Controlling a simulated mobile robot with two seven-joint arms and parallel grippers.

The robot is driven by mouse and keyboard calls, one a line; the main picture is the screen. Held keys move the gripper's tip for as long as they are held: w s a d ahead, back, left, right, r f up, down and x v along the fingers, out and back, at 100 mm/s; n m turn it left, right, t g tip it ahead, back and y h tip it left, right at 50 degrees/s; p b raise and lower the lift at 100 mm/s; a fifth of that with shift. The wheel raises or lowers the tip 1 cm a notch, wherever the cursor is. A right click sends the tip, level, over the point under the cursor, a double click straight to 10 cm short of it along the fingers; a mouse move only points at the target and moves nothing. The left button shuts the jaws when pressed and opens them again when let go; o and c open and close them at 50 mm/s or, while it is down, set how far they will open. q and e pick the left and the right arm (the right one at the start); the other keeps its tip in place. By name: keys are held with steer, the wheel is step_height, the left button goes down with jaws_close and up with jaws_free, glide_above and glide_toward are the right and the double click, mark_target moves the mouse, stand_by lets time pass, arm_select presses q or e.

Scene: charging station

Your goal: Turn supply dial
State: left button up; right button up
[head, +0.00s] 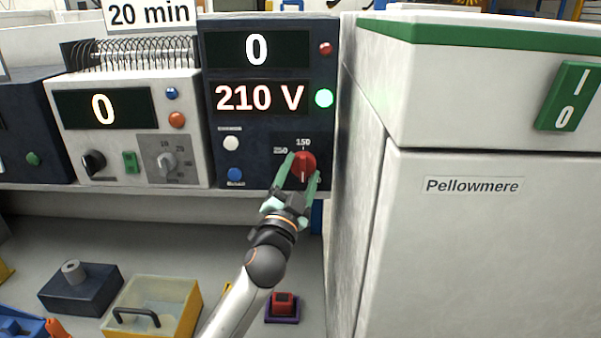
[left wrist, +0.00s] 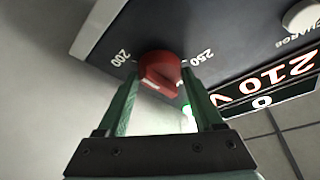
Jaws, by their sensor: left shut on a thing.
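The supply dial is a red knob (head: 302,165) low on the front of a dark blue supply unit (head: 268,125). The unit's display reads "210 V" in red (head: 260,97), with a "0" display above it and a lit green lamp (head: 323,98) beside it. My left gripper (head: 302,172) has its green fingers on both sides of the knob and is shut on it. In the left wrist view the red knob (left wrist: 160,72) sits between the fingers, with "200" and "250" marks near it. My right gripper is not in view.
A white cabinet (head: 460,230) marked "Pellowmere" stands close on the right. A light unit (head: 130,130) with a "0" display stands left of the supply. Below are a yellow bin (head: 180,300), a dark block (head: 90,290) and a red item (head: 283,303).

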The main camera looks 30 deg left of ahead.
arm_select(q)
steer(key=o, duration=1.4)
steer(key=shift+c, duration=0.2)
steer(key=shift+s+f, duration=0.1)
steer(key=shift+s+d+f, duration=0.15)
steer(key=shift+s+f, duration=0.05)
steer(key=shift+s, duration=0.15)
steer(key=b+v, duration=0.3)
steer(key=v, duration=0.8)
steer(key=shift+s+b, duration=0.25)
steer(key=shift+b, duration=0.1)
